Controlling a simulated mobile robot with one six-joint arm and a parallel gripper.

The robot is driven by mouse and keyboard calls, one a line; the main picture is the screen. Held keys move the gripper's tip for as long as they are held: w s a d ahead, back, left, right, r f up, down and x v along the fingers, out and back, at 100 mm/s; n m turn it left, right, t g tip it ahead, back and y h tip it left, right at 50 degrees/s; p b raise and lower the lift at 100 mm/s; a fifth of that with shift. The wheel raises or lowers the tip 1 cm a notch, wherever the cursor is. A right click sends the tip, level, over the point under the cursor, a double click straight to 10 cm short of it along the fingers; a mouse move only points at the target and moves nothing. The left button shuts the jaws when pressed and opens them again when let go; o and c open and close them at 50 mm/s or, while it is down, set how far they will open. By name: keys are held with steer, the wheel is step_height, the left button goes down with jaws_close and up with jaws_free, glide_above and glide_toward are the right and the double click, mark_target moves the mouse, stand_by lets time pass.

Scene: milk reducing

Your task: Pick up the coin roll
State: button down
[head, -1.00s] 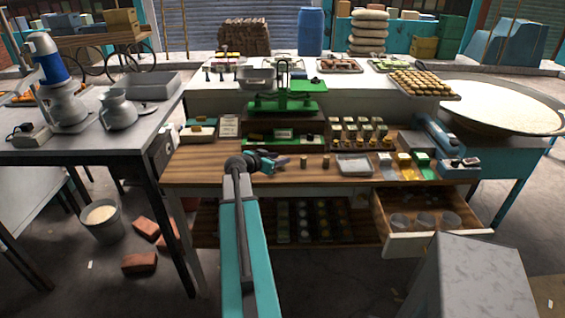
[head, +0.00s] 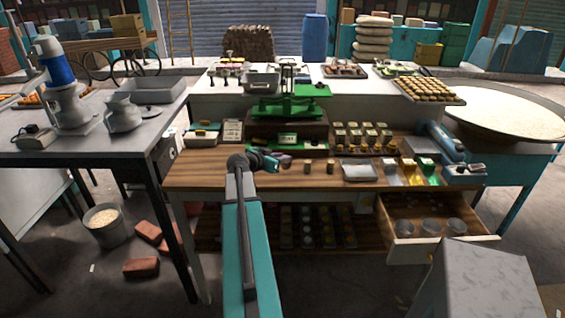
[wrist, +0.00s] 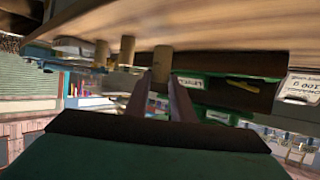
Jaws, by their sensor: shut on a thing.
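A small brown coin roll (wrist: 162,64) stands between the fingertips of my gripper (wrist: 160,85) in the wrist view, and the fingers are shut on it. That view is upside down, with the wooden bench top (wrist: 210,25) along its upper part. I cannot tell whether the roll still touches the bench. In the head view my gripper (head: 283,160) is low over the bench, and it hides the held roll. Two similar rolls stand upright to its right (head: 307,167) (head: 331,167); they also show in the wrist view (wrist: 127,50) (wrist: 102,53).
A green scale (head: 287,108) stands behind my gripper. A metal tray (head: 358,170) lies right of the loose rolls. An open drawer (head: 440,243) with glass bowls juts out at lower right. The bench strip left of my gripper is clear.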

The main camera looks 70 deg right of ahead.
steer(key=shift+r, duration=0.35)
steer(key=shift+a+r+b, duration=0.15)
steer(key=shift+a+b, duration=0.15)
steer(key=shift+b, duration=0.05)
steer(key=a+r+b, duration=0.1)
steer(key=a+b, duration=0.5)
steer(key=a, duration=0.6)
steer(key=shift+s+b, duration=0.3)
steer(key=shift+b, duration=0.05)
steer(key=a+b, duration=0.1)
steer(key=b, duration=0.8)
steer(key=shift+s+a+r, duration=0.1)
steer(key=shift+s+a, duration=0.05)
steer(key=shift+a, duration=0.25)
steer(key=a+b, duration=0.1)
steer(key=b, duration=0.5)
steer(key=shift+s+a+r, duration=0.1)
steer(key=shift+s+a, duration=0.05)
steer(key=shift+s, duration=0.05)
steer(key=shift+a+r, duration=0.1)
steer(key=shift+a, duration=0.05)
